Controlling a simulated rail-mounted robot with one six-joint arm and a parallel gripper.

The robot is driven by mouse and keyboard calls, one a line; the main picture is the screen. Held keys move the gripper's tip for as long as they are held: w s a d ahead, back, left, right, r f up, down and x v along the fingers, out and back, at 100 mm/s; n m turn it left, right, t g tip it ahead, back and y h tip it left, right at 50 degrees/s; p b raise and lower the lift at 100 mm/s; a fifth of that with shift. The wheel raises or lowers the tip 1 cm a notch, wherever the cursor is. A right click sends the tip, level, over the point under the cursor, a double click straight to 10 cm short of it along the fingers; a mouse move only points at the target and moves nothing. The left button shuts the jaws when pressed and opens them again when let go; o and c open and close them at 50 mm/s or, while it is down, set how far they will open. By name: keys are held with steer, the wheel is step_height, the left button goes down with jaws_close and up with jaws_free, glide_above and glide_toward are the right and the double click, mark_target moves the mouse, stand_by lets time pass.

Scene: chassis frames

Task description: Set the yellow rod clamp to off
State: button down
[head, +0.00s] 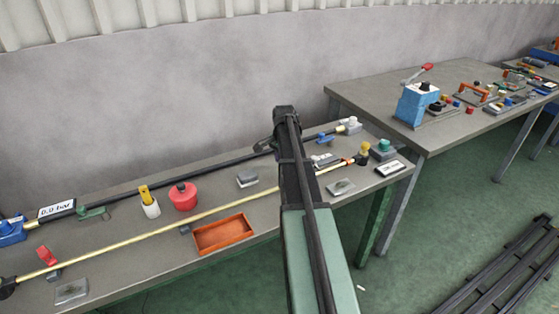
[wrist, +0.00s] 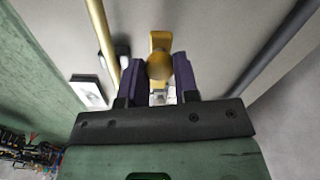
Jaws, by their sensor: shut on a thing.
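In the wrist view my gripper (wrist: 160,70) has its two dark purple fingers on either side of a round golden-yellow knob. It is shut on this knob. A yellow lever-like part of the yellow rod clamp (wrist: 160,40) shows just beyond the knob. The clamp's base is mostly hidden by the fingers. A brass rod (wrist: 131,82) runs to the left of the fingers and a dark rod (wrist: 280,45) to the right. In the head view my arm hides the fingers and the held part. The clamp's setting cannot be read.
In the head view the bench holds a red pot (head: 183,196), an orange tray (head: 224,234), a white bottle with a yellow top (head: 149,203) and a red-levered clamp (head: 46,257). A yellow knob (head: 364,149) stands near the brass rod's right end. A second table (head: 470,125) stands right.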

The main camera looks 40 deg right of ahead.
steer(key=c, duration=0.9)
jaws_free()
steer(key=shift+o, duration=0.2)
steer(key=shift+r, duration=0.1)
step_height(320, 180, up, 11)
steer(key=p, duration=1.1)
steer(key=shift+f, duration=0.2)
